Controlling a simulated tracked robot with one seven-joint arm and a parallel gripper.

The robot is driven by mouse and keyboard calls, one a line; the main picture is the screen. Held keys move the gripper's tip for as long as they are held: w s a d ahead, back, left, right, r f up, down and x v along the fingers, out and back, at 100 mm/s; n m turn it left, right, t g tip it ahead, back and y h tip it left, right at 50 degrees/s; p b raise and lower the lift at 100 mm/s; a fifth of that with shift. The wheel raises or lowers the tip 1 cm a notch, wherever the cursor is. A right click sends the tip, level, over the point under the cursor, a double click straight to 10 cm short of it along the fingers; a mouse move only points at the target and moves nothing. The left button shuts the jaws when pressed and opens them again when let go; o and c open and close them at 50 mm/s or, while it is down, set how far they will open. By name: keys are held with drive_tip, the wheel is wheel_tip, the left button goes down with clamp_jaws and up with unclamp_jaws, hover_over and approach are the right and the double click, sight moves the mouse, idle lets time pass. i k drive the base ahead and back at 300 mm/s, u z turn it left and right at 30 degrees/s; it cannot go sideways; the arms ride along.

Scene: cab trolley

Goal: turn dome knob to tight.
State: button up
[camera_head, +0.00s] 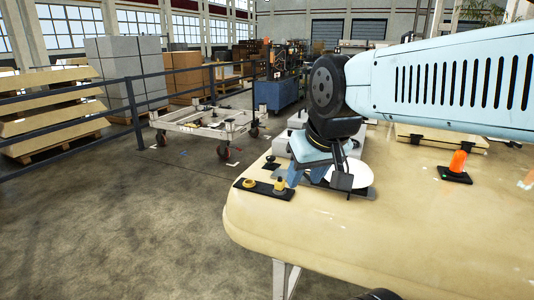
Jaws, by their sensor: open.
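A black plate (262,188) lies near the left edge of the cream table. It carries a low yellow knob (249,183) on its left and a taller yellow knob (280,184) on its right; which one is the dome knob I cannot tell for sure. My gripper (326,184) is over the table to the right of the plate, apart from both knobs. It is open, and its fingers are small and partly hidden by the wrist. A white round disc (358,176) lies under and behind it.
The cream table (400,240) is mostly bare at the front. An orange upright piece on a black base (457,174) stands to the right. A small dark piece (271,164) lies behind the plate. A white trolley (205,123) and dark railing stand on the floor beyond.

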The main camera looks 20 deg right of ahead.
sight(271, 159)
drive_tip(key=i, duration=0.85)
drive_tip(key=u, duration=0.05)
